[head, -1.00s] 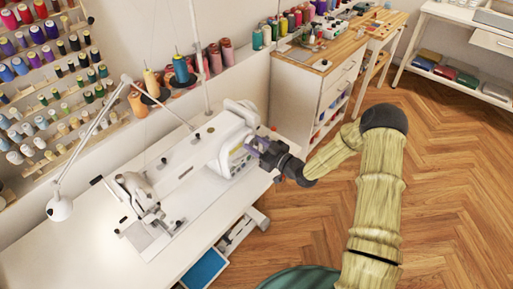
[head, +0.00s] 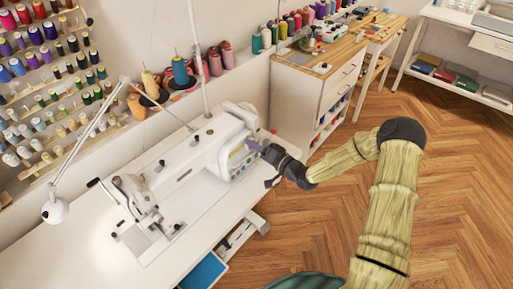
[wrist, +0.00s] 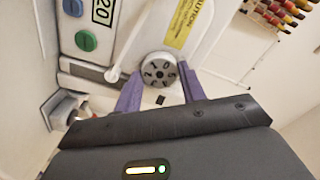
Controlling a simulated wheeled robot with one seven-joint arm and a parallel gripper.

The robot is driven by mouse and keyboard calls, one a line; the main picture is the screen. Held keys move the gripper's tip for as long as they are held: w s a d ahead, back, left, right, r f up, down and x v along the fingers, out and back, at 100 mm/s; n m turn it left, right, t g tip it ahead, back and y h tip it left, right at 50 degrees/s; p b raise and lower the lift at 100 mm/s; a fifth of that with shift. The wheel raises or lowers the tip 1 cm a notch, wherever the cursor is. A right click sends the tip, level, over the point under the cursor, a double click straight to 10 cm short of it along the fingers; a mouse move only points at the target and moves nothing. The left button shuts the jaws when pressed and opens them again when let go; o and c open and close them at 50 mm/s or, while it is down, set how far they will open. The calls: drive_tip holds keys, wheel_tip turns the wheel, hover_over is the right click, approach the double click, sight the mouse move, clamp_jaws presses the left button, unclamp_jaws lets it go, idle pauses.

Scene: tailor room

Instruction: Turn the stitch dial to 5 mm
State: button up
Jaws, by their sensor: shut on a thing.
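The stitch dial (wrist: 158,72) is a round light-grey knob with dark marks on the end of the white sewing machine (head: 200,160). Its numbers are too small to read surely, so I cannot tell the setting. My gripper (wrist: 160,80) has its two purple fingers on either side of the dial and is shut on it. In the head view my gripper (head: 257,148) reaches the machine's right end from the right, and hides the dial there.
A green button (wrist: 86,40) and a blue button (wrist: 73,7) sit left of the dial, with a pale lever (wrist: 118,68) close beside it. A yellow caution label (wrist: 188,22) is above. Thread cones (head: 180,72) stand behind the machine. The wooden floor (head: 320,225) at right is open.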

drive_tip(key=shift+s+f+m, duration=0.1)
drive_tip(key=shift+f+m, duration=0.1)
drive_tip(key=shift+m, duration=1.7)
drive_tip(key=o, duration=0.7)
drive_tip(key=shift+r, duration=0.1)
drive_tip(key=b+v, duration=0.2)
drive_tip(key=v, duration=1.5)
drive_tip(key=shift+s+d, duration=0.15)
drive_tip(key=shift+d, duration=0.05)
